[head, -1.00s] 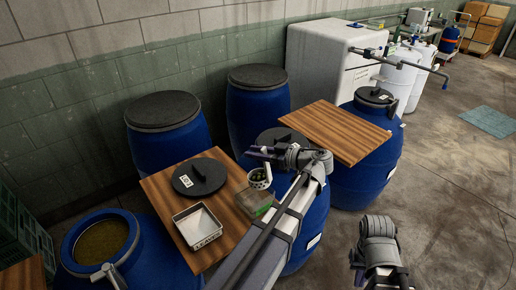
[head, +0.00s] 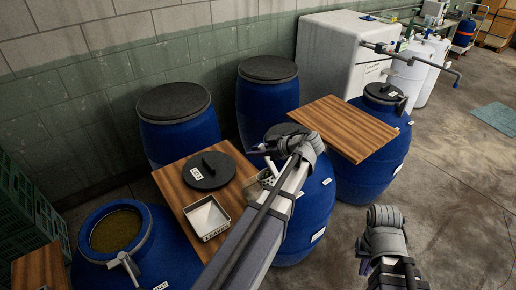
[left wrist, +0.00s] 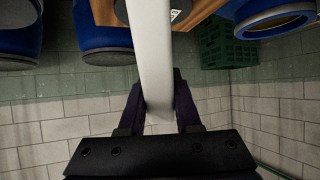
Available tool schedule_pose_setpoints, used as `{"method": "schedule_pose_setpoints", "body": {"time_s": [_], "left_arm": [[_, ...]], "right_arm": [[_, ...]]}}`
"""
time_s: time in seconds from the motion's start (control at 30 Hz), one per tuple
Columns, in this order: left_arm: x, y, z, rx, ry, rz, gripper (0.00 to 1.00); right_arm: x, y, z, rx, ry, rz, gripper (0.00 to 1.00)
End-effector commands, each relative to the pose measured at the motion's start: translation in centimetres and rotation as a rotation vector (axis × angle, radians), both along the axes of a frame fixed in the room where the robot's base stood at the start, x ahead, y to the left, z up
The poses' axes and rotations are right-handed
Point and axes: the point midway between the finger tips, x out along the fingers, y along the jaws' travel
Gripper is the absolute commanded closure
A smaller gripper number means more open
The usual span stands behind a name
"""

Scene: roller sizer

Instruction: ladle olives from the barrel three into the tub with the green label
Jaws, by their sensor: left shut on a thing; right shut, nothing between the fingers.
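My left gripper (head: 268,148) is shut on the ladle's pale handle, which runs between the fingers in the left wrist view (left wrist: 155,55). In the head view the ladle's whitish cup (head: 266,174) hangs low, beside or over a small clear tub (head: 251,190) on the wooden board. My arm covers part of the tub, and its label cannot be read. Whether olives are in the cup cannot be told. An open blue barrel (head: 148,245) with a brownish-green filling stands at the lower left. My right gripper (head: 361,252) is shut and empty, low on the right.
The wooden board (head: 178,190) also carries a black lid (head: 208,170) and a white rectangular tray (head: 207,217). A second wooden board (head: 335,125) lies to the right. Closed blue barrels (head: 177,125) stand behind. A green crate (head: 30,210) is at far left.

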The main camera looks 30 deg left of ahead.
Motion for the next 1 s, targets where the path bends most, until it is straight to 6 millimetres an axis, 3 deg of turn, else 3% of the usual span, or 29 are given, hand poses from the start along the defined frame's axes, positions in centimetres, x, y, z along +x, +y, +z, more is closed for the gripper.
{"method": "schedule_pose_setpoints", "body": {"time_s": [1.0], "left_arm": [[0.0,3.4,-3.2,-0.393,-0.002,0.003,1.00]], "right_arm": [[0.0,0.0,3.2,0.000,0.000,0.001,1.00]]}}
